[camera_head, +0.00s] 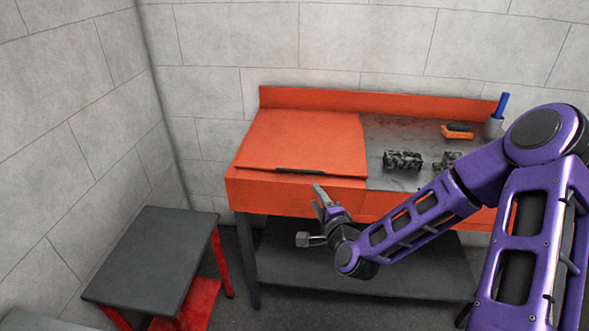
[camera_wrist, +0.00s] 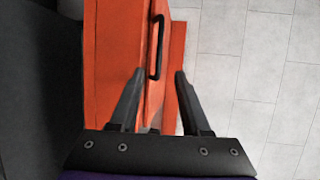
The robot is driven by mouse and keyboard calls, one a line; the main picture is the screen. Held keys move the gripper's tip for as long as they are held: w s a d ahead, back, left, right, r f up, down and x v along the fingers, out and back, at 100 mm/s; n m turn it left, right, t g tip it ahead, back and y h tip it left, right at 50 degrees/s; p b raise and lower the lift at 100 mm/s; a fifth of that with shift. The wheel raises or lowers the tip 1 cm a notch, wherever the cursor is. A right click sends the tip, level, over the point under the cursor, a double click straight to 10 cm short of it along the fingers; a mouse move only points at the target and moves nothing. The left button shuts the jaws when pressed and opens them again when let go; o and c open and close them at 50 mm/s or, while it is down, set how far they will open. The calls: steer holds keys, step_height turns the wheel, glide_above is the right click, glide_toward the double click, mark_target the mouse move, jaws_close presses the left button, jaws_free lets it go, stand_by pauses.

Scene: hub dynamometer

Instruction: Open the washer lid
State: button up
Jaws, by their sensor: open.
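The washer is an orange bench-like unit (camera_head: 290,194) on dark legs. Its flat orange lid (camera_head: 302,140) lies shut over the left part. A dark bar handle (camera_head: 300,171) runs along the lid's front edge. In the wrist view the handle (camera_wrist: 156,47) stands out from the orange lid, beyond my fingertips. My gripper (camera_head: 318,215) is open and empty, in front of the washer and a little below the handle. In the wrist view my gripper (camera_wrist: 159,73) has its two fingers spread, apart from the handle.
Right of the lid, a grey worktop (camera_head: 420,135) holds dark blocky parts (camera_head: 403,160), an orange and black brush-like item (camera_head: 458,131) and a cup (camera_head: 494,127) with a blue handle. A dark-topped red table (camera_head: 150,258) stands at left. Block walls (camera_head: 330,40) close the back and left.

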mark_target(300, 172)
steer(key=x, duration=1.6)
steer(key=shift+w+f, duration=0.15)
steer(key=shift+w, duration=0.1)
jaws_close()
stand_by(0.7)
